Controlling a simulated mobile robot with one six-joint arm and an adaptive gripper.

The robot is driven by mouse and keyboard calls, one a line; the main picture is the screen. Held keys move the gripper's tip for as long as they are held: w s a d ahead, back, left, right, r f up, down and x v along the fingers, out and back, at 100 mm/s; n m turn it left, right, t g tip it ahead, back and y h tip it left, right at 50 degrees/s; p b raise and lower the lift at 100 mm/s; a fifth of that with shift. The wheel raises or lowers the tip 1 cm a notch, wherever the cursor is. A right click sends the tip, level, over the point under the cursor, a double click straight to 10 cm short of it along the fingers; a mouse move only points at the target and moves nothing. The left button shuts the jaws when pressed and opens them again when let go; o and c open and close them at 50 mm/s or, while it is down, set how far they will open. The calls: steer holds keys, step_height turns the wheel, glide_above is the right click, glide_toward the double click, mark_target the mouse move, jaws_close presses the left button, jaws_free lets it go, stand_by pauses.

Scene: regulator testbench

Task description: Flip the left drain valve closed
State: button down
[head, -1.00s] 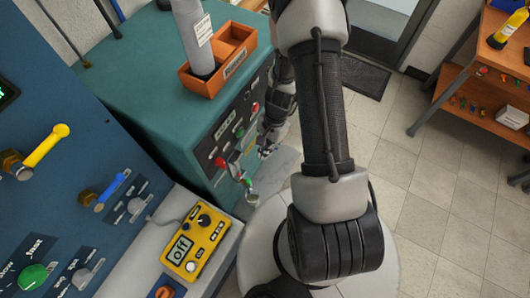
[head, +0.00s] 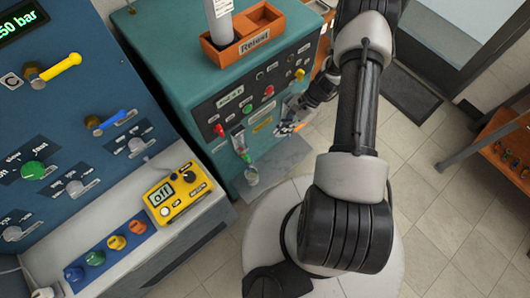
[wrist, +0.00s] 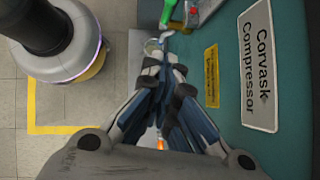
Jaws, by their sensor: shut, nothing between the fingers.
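The green teal compressor (head: 170,60) stands left of my arm. Low on its front, toward the left, is a valve with a green handle (head: 245,157) and a metal fitting below it (head: 251,177). The green handle is partly seen at the top edge of the wrist view (wrist: 170,12). I cannot tell its exact turn position. My gripper (head: 287,128) is beside the compressor front, to the right of the green handle. In the wrist view my gripper (wrist: 165,47) is shut and empty, its tips pointing toward the green handle, apparently just short of it.
A red handle (head: 219,130) is on the compressor front, above and left of the green one. An orange tray (head: 228,56) with a grey cylinder stands on top. A yellow meter (head: 175,192) lies on the bench at left. The tiled floor (head: 430,200) at right is clear.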

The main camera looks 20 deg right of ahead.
mark_target(248, 159)
steer(key=shift+w+a, duration=0.1)
steer(key=shift+w, duration=0.05)
steer(key=shift+f, duration=0.1)
steer(key=a+r+b+x, duration=0.1)
steer(key=a+b+x, duration=0.1)
steer(key=x, duration=1)
steer(key=shift+s+a, duration=0.25)
steer(key=shift+a, duration=0.1)
